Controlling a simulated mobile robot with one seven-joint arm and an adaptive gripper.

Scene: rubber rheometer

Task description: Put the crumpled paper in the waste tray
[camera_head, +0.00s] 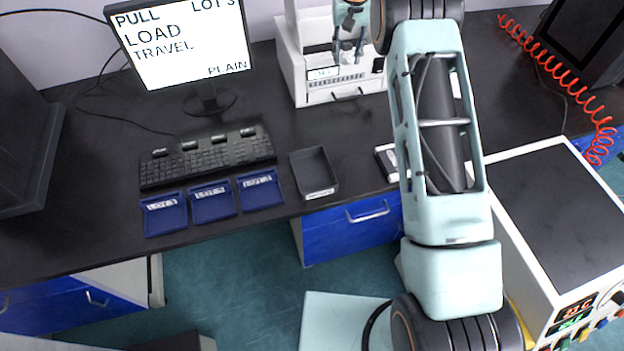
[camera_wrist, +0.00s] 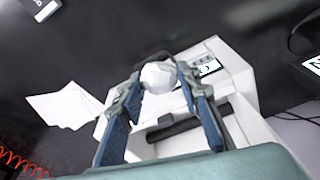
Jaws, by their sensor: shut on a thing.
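The crumpled paper (camera_wrist: 157,77) is a small white ball between my fingertips in the wrist view. My gripper (camera_wrist: 159,84) is shut on it. In the head view my gripper (camera_head: 348,52) is at the top, in front of the white machine, and I cannot make out the paper there. A small black open tray (camera_head: 331,189), probably the waste tray, lies near the desk's front edge, below and left of my gripper. It looks empty, and its white label is too small to read.
The white machine (camera_head: 297,78) stands behind my gripper. Left of the black tray are blue lot trays (camera_head: 213,216), a keyboard (camera_head: 208,160) and a monitor (camera_head: 183,45). Paper sheets (camera_wrist: 64,106) lie beside the machine. The desk between machine and black tray is clear.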

